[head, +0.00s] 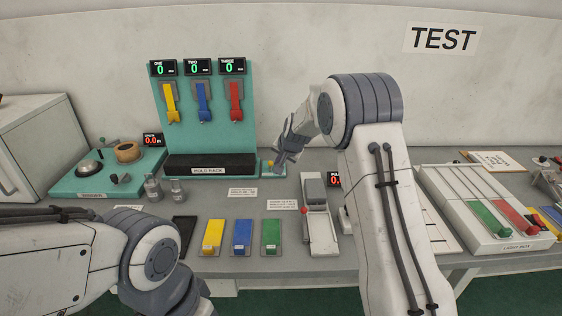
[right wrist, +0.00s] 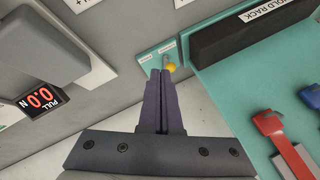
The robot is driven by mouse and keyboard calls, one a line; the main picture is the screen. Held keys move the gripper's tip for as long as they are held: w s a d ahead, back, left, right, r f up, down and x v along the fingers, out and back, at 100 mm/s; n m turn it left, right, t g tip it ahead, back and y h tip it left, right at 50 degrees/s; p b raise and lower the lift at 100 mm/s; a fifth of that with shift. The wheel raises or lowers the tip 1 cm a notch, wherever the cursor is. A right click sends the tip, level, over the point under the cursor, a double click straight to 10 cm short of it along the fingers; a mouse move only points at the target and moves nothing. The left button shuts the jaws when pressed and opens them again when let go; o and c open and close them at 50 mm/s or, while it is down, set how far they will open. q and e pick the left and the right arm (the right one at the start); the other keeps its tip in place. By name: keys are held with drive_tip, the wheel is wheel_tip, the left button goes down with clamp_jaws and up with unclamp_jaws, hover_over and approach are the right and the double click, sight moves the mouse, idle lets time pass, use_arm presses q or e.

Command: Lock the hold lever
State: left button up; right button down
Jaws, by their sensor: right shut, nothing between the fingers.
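In the right wrist view the plate carries two small labels, too small to read. My right gripper (right wrist: 160,72) is shut and empty, its tips just beside the yellow knob; I cannot tell whether they touch it. In the head view the right gripper (head: 278,164) is over the plate (head: 271,174) at the rack's right end and hides much of the lever. My left arm shows at lower left, with its gripper out of view.
The teal hold rack (head: 207,138) stands left of the lever with yellow, blue and red hanging pieces. A grey and white pull device (head: 318,220) stands in front on the right. Coloured blocks (head: 243,236) lie along the front. A light box (head: 485,210) stands at right.

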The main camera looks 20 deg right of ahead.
drive_tip(key=shift+s+a+r, duration=0.25)
drive_tip(key=shift+s+r, duration=0.15)
drive_tip(key=shift+r, duration=0.15)
drive_tip(key=shift+s+a+r, duration=0.25)
drive_tip(key=shift+s+r, duration=0.15)
drive_tip(key=shift+r, duration=0.15)
